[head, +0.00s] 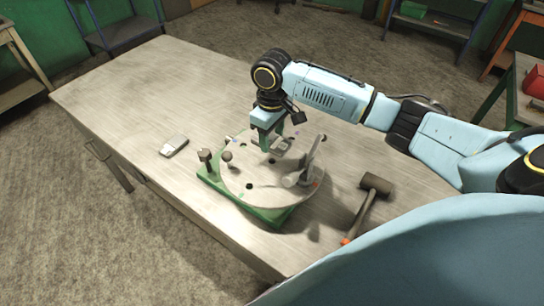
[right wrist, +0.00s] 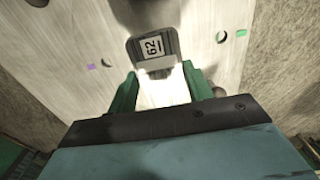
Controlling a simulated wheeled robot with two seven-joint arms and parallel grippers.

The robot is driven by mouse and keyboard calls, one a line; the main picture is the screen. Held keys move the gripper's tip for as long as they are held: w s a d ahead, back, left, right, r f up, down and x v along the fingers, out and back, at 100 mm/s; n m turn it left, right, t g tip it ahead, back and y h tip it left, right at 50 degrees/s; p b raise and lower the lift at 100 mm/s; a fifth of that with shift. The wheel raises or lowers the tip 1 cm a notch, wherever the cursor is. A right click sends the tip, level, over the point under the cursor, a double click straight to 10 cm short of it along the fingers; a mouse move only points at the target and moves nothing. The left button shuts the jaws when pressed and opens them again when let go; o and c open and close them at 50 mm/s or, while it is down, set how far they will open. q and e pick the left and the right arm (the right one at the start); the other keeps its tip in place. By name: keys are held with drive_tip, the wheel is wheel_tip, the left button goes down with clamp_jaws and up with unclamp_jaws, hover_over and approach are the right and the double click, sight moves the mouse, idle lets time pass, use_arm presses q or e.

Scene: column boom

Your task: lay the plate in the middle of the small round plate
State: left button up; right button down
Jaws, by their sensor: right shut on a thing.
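My right gripper (head: 267,140) has green fingers and hangs over the back part of the pale round plate (head: 262,191). In the right wrist view its fingers (right wrist: 160,78) are shut at the near end of a small dark grey plate (right wrist: 168,42) with a white label reading 62. The round plate (right wrist: 90,40) lies beyond it there, with dark holes and purple and green marks. In the head view the small plate (head: 283,144) is partly hidden by the fingers; I cannot tell whether it touches the round plate. My left gripper is not in view.
The round plate sits on a green base (head: 212,181) with upright pins (head: 205,156) at its left and a grey lever clamp (head: 306,165) at its right. A mallet (head: 374,187) lies to the right. A small grey device (head: 174,146) lies left. The table's far left is clear.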

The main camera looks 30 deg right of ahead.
sight(272, 153)
drive_tip(key=shift+f, duration=3.25)
drive_tip(key=shift+f, duration=0.1)
drive_tip(key=c, duration=0.6)
unclamp_jaws()
drive_tip(key=shift+f, duration=0.1)
wheel_tip(272, 153, up, 12)
drive_tip(key=shift+r, duration=0.15)
